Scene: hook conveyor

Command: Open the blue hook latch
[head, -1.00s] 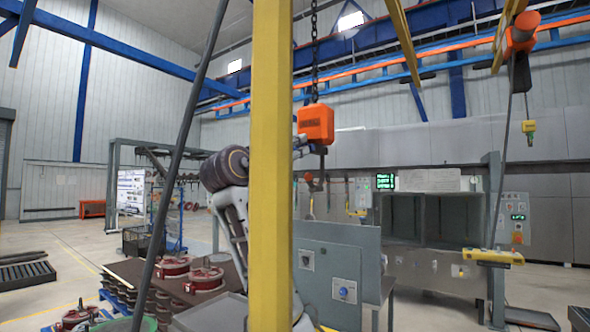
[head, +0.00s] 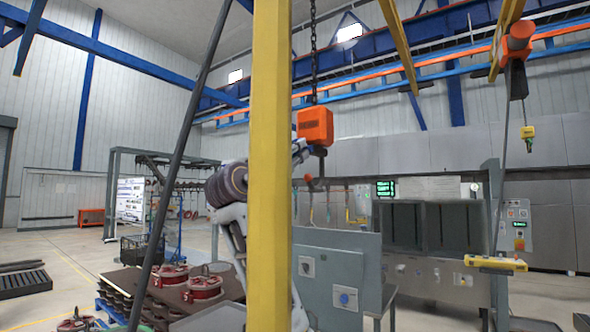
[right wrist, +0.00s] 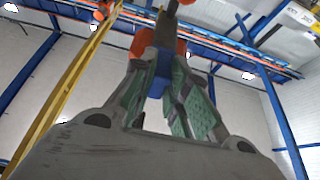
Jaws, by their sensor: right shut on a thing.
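An orange hoist block (head: 315,126) hangs on a dark chain behind the yellow post. A dark hook (head: 317,165) hangs below the block. My right gripper (head: 301,150) is at the upper part of the hook, just under the block, partly hidden by the post. In the right wrist view, the green-padded fingers of my right gripper (right wrist: 163,78) are closed on the blue latch (right wrist: 158,84). The dark hook part (right wrist: 165,32) and the orange block (right wrist: 145,40) show beyond it. The latch is too small to make out in the head view. My left gripper is out of view.
A yellow post (head: 271,200) crosses the middle of the head view and hides part of my right arm. A grey cabinet (head: 335,270) stands below the hook. Red parts (head: 203,288) lie on a table at lower left. A yellow pendant (head: 495,263) hangs at right.

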